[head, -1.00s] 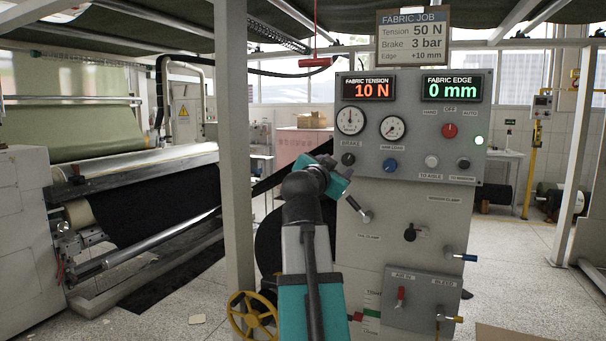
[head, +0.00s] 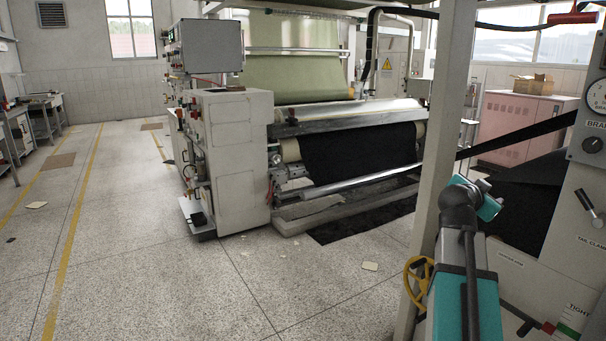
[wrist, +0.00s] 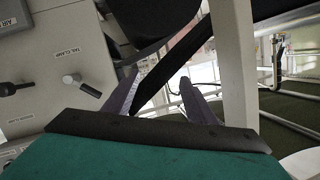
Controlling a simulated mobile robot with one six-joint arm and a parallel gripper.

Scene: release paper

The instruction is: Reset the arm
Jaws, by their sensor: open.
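My arm (head: 468,285) stands at the right of the head view, teal and dark grey, folded up beside a pale post. In the wrist view my gripper (wrist: 157,92) has its two dark fingers spread apart with nothing between them. Behind the fingers are a black fabric strip and a pale post (wrist: 236,65). The control panel (head: 590,195) shows only in part at the right edge of the head view. Its tail clamp lever (wrist: 80,85) is left of the fingers in the wrist view, apart from them.
A large fabric machine (head: 235,150) with a black roll (head: 360,155) stands in the middle. A yellow handwheel (head: 417,283) is by the post (head: 432,170), close to my arm. The floor on the left (head: 120,230) is mostly open, with yellow lines and a few scraps.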

